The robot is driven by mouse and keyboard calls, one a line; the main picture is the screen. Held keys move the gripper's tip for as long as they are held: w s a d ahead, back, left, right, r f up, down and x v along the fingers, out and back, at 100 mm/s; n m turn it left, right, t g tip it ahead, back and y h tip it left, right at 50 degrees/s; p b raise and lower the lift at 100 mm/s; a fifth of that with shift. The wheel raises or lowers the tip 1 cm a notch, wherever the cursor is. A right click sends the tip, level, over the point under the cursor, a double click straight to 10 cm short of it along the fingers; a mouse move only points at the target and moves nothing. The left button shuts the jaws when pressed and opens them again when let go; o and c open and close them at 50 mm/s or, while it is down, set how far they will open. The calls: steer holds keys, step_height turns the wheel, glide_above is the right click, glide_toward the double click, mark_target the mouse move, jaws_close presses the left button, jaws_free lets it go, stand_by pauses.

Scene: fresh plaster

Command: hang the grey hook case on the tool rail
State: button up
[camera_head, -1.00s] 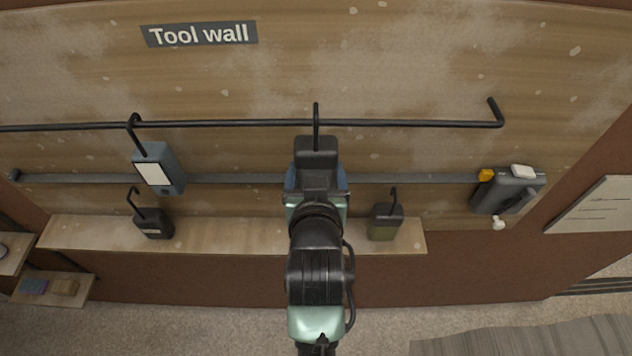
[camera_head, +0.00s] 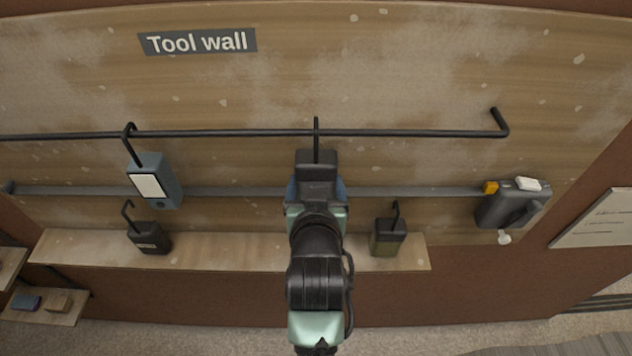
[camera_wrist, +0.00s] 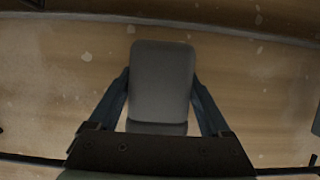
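The grey hook case (camera_head: 317,161) is in my gripper (camera_head: 316,187), in front of the tool wall at the middle of the head view. In the wrist view the grey case (camera_wrist: 162,82) sits upright between the two blue fingers, which press on its sides. Its thin black hook rises from its top and crosses the black tool rail (camera_head: 420,132) in the picture, its tip a little above the bar. I cannot tell whether the hook is over the rail or just in front of it. My gripper and arm hide the lower case.
A blue-grey case (camera_head: 166,191) with a white label hangs from the rail at left. A dark case (camera_head: 149,239) and an olive case (camera_head: 387,240) stand on the wooden shelf (camera_head: 235,248). A lower grey bar (camera_head: 420,191) carries a grey device (camera_head: 508,208) at right.

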steer(key=shift+o, duration=1.3)
steer(key=shift+s, duration=0.15)
steer(key=b+v, duration=0.2)
steer(key=v, duration=1.1)
steer(key=w+r+t+b, duration=0.2)
steer(key=r+t, duration=0.2)
steer(key=r, duration=0.6)
steer(key=w+r+t+b, duration=0.2)
steer(key=r+t, duration=0.1)
steer(key=r, duration=0.7)
steer(key=s+r+t+b, duration=0.1)
steer(key=s+r+t, duration=0.2)
steer(key=r, duration=0.5)
steer(key=s+r+t+b, duration=0.1)
steer(key=s+r+t, duration=0.2)
steer(key=r, duration=0.5)
steer(key=shift+t, duration=0.4)
steer(key=shift+s, duration=0.1)
